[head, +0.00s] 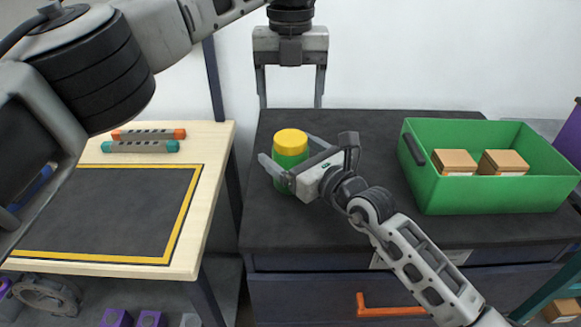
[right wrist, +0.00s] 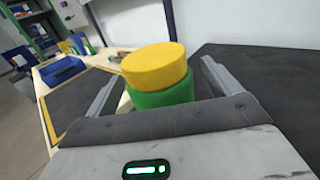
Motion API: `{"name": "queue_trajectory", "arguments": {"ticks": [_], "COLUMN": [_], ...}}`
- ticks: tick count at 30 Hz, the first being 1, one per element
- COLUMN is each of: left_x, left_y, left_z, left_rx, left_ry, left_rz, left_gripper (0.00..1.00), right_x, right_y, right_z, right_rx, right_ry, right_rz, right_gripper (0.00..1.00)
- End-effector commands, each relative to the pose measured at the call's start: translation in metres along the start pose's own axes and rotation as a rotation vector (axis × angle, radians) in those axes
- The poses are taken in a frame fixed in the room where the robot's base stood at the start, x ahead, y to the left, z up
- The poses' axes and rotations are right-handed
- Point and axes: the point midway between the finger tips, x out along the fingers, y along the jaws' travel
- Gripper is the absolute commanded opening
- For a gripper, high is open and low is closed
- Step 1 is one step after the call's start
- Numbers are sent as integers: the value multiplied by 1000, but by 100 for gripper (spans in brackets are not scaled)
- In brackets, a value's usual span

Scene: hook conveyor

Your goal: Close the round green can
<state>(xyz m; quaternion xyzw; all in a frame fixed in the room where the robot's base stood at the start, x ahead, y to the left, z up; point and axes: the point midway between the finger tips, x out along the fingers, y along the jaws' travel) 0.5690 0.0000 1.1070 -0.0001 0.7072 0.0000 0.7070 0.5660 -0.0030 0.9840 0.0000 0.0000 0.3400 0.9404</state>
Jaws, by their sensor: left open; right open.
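The round green can (head: 289,167) stands on the dark top of the cabinet, left of its middle. A yellow lid (head: 291,141) sits on top of the can. In the right wrist view the lid (right wrist: 153,64) looks shifted a little left over the green body (right wrist: 163,96); I cannot tell how firmly it is seated. My right gripper (head: 290,152) is open, with one finger on each side of the can. My left gripper (head: 291,104) is open and empty, pointing down above and behind the can.
A green bin (head: 490,192) with two brown boxes stands at the right of the cabinet top (head: 340,235). A wooden table (head: 215,150) with a dark mat and two bars is at the left. An orange handle (head: 388,308) is on the cabinet front.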

Motion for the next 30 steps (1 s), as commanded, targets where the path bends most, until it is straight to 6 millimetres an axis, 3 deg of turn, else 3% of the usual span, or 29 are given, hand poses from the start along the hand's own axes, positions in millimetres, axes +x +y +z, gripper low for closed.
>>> {"name": "queue_trajectory", "arguments": {"ticks": [12, 14, 22, 30], "left_x": [0, 0, 0, 0], "left_y": [0, 0, 0, 0], "left_z": [0, 0, 0, 0], "left_rx": [0, 0, 0, 0], "left_ry": [0, 0, -1, 0], "left_rz": [0, 0, 1, 0], "left_gripper": [74, 74, 74, 74], "right_x": [7, 7, 7, 7], "right_y": [1, 1, 0, 0], "right_z": [0, 0, 0, 0], "right_rx": [0, 0, 0, 0], "right_ry": [0, 0, 0, 1], "right_rz": [1, 1, 1, 1], "right_gripper": [89, 75, 0, 0]}}
